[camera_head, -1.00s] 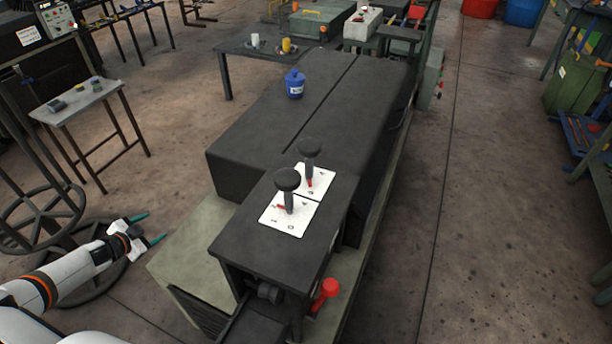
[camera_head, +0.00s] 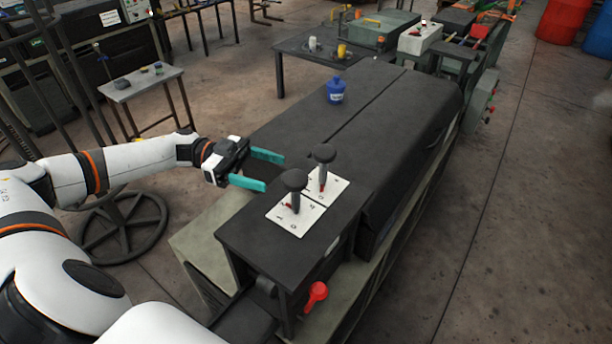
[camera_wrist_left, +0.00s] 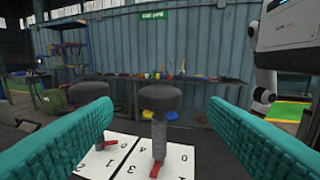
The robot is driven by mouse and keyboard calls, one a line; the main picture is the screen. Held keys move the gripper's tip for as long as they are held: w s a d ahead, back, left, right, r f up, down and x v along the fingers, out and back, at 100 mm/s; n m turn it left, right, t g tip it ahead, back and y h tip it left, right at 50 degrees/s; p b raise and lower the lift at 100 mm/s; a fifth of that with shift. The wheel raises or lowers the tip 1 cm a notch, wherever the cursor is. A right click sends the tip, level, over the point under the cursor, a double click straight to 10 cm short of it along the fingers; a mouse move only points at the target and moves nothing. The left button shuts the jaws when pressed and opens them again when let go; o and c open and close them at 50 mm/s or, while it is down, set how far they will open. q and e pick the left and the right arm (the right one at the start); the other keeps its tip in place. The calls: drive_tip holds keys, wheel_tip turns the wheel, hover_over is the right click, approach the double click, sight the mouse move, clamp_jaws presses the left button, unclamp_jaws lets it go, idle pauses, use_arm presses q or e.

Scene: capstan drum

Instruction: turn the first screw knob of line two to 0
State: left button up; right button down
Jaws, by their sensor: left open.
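Two dark round-topped knobs on stems stand on white marked plates on the dark machine top: the near knob (camera_head: 294,181) and the far knob (camera_head: 323,155). Each has a red pointer low on its stem. Which one the task names I cannot tell. My left gripper (camera_head: 272,171) is open and empty, just left of the near knob, its teal fingers apart and aimed at it. In the left wrist view one knob (camera_wrist_left: 157,97) stands centred beyond the open fingers, its red pointer (camera_wrist_left: 155,168) towards the camera. The other is partly hidden behind the left finger. My right gripper is out of view.
A blue lidded pot (camera_head: 335,91) stands on the long dark cover behind the knobs. A red-headed lever (camera_head: 316,291) sticks out at the machine's near side. A handwheel (camera_head: 125,222) stands below my left arm. The floor to the right is clear.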

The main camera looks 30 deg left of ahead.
sight(307, 182)
use_arm(q)
drive_tip(key=d, duration=0.2)
drive_tip(key=w+d+p, duration=0.1)
drive_tip(key=d, duration=0.2)
drive_tip(key=d+p, duration=0.1)
drive_tip(key=d, duration=0.1)
drive_tip(key=shift+w+d+r, duration=0.2)
drive_tip(key=shift+d, duration=0.2)
drive_tip(key=shift+w+d+f+p, duration=0.15)
drive_tip(key=shift+d+p, duration=0.2)
drive_tip(key=shift+d, duration=0.2)
